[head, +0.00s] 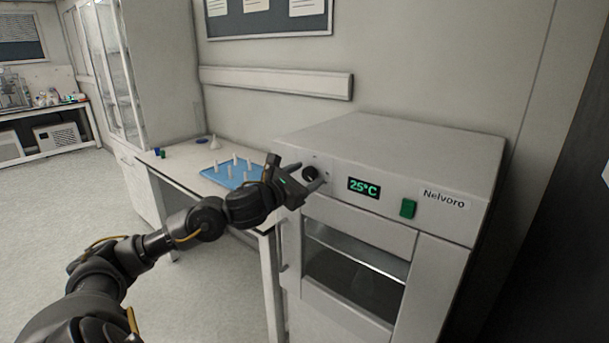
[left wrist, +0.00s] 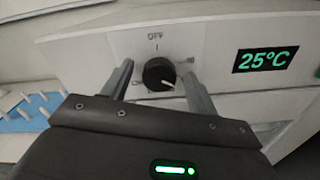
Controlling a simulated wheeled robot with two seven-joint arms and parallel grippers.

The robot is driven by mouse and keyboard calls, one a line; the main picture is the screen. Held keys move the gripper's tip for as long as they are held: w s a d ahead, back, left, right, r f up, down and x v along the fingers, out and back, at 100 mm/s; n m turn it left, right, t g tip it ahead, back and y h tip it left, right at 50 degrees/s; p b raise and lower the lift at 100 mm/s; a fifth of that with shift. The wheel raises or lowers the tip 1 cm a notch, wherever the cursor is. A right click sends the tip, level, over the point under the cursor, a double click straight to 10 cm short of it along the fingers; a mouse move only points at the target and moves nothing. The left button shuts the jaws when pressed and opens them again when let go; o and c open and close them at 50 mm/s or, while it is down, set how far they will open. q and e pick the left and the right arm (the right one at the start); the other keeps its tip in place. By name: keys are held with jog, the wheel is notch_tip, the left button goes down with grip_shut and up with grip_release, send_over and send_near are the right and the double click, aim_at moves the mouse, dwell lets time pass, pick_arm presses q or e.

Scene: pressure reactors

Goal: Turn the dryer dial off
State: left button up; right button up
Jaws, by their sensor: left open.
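The dryer (head: 420,135) is a pale grey cabinet with a window door, labelled Nelvoro. Its round black dial (head: 310,173) sits at the left of the front panel, and it also shows in the left wrist view (left wrist: 158,73). The dial's white pointer points to the lower right, away from the OFF mark (left wrist: 156,36) at the top. The display (head: 363,188) reads 25°C in green. My left gripper (head: 306,178) is open, with one finger on each side of the dial; whether they touch it I cannot tell. My right gripper is not in view.
A green switch (head: 407,208) is on the panel right of the display. A white table (head: 180,173) left of the dryer holds a blue peg rack (head: 232,183) and small items. A glass-door cabinet stands behind the table. Open floor lies at the left.

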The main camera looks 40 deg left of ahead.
pick_arm(q)
jog(key=c, duration=0.9)
jog(key=shift+c, duration=0.4)
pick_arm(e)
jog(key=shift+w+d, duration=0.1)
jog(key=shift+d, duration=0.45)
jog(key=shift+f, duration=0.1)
